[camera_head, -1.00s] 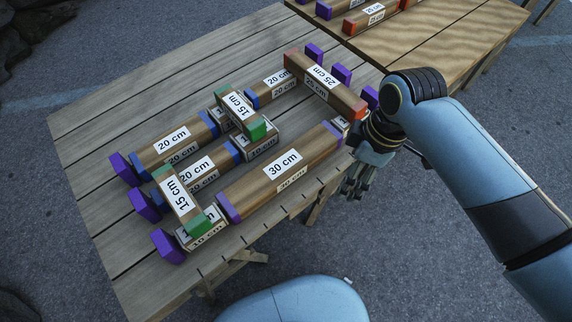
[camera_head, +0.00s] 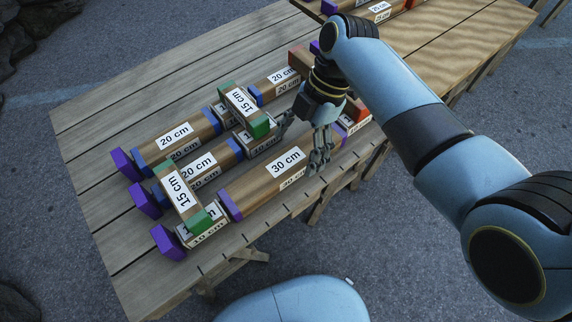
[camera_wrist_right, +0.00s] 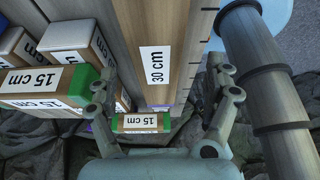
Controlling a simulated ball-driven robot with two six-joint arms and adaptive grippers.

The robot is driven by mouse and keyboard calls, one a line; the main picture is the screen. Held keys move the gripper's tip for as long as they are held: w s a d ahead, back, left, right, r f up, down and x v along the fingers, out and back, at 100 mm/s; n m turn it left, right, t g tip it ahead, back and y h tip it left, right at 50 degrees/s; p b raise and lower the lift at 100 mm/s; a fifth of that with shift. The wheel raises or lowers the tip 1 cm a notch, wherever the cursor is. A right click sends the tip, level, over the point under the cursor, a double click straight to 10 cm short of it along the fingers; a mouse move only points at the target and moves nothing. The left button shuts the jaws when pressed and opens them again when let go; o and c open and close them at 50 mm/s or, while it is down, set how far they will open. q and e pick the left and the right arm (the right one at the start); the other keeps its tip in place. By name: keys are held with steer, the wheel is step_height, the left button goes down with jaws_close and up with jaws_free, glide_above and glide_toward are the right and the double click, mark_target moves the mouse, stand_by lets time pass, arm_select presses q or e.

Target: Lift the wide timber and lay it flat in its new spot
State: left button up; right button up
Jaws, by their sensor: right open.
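The wide timber seems to be the one labelled 30 cm (camera_head: 262,182), with purple ends, lying flat on the slatted table; its label also shows in the right wrist view (camera_wrist_right: 157,68). My right gripper (camera_head: 320,160) hangs over its right part, fingers pointing down. In the right wrist view my open fingers (camera_wrist_right: 163,85) stand on either side of the timber, apart from it, with nothing held. My left gripper is not in view.
Green-ended 15 cm timbers (camera_head: 245,104) and several 20 cm timbers (camera_head: 176,140) lie in a frame layout behind and left. A red-ended timber (camera_head: 298,56) is partly behind my gripper. The table's left side (camera_head: 90,115) is bare. A second table (camera_head: 450,50) is beyond.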

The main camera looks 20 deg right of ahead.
mark_target(287, 161)
steer(key=a+f, duration=0.1)
steer(key=a+f+b, duration=0.1)
steer(key=f, duration=0.1)
steer(key=shift+s+a+f, duration=0.2)
steer(key=shift+a, duration=0.05)
steer(key=shift+a+f, duration=0.15)
steer(key=shift+f, duration=0.3)
steer(key=c, duration=1.6)
